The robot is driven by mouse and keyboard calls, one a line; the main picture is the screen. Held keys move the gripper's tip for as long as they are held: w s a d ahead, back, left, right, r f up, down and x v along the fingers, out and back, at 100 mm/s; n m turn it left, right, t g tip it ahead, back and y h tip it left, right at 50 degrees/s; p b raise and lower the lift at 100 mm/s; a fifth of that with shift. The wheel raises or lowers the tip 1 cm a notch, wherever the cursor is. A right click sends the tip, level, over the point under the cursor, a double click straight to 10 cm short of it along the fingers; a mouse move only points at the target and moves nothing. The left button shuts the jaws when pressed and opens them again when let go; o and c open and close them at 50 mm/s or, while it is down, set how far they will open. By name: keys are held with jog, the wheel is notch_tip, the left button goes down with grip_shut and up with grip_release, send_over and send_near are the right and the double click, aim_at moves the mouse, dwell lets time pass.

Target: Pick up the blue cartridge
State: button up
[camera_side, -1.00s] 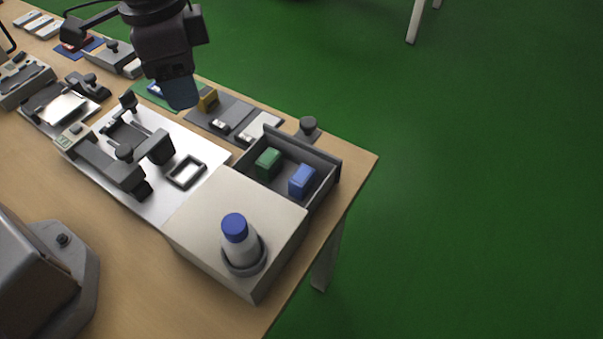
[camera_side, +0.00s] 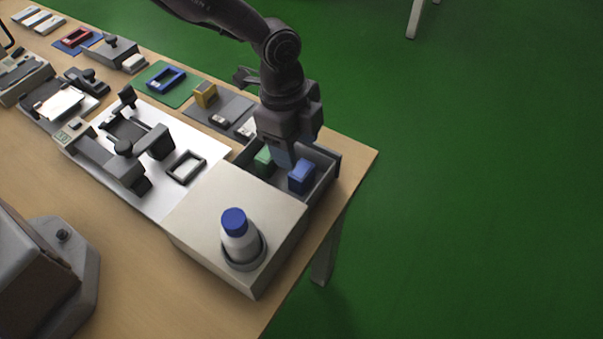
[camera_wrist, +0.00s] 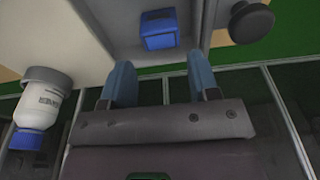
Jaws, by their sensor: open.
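The blue cartridge (camera_side: 301,177) is a small blue block standing in the open drawer (camera_side: 325,186) at the table's right corner. A green cartridge (camera_side: 264,160) stands beside it, partly hidden by my arm. My gripper (camera_side: 281,152) is over the drawer, beside the blue cartridge, pointing down. In the wrist view the blue cartridge (camera_wrist: 159,34) lies beyond the two blue-grey fingers (camera_wrist: 157,88), in line with the gap between them. The fingers are apart with nothing between them.
A light box (camera_side: 200,215) with a blue-capped bottle (camera_side: 240,240) stands in front of the drawer. The bottle also shows in the wrist view (camera_wrist: 38,112). The drawer walls stand close around the cartridges. A dark knob (camera_wrist: 250,22) is at the upper right in the wrist view.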

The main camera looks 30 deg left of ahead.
aim_at(301, 169)
jog(key=shift+d+f, duration=0.2)
jog(key=shift+f, duration=0.95)
jog(key=shift+d+f, duration=0.15)
jog(key=shift+f, duration=0.95)
jog(key=shift+d+f, duration=0.2)
jog(key=shift+f, duration=0.95)
jog(key=c, duration=0.6)
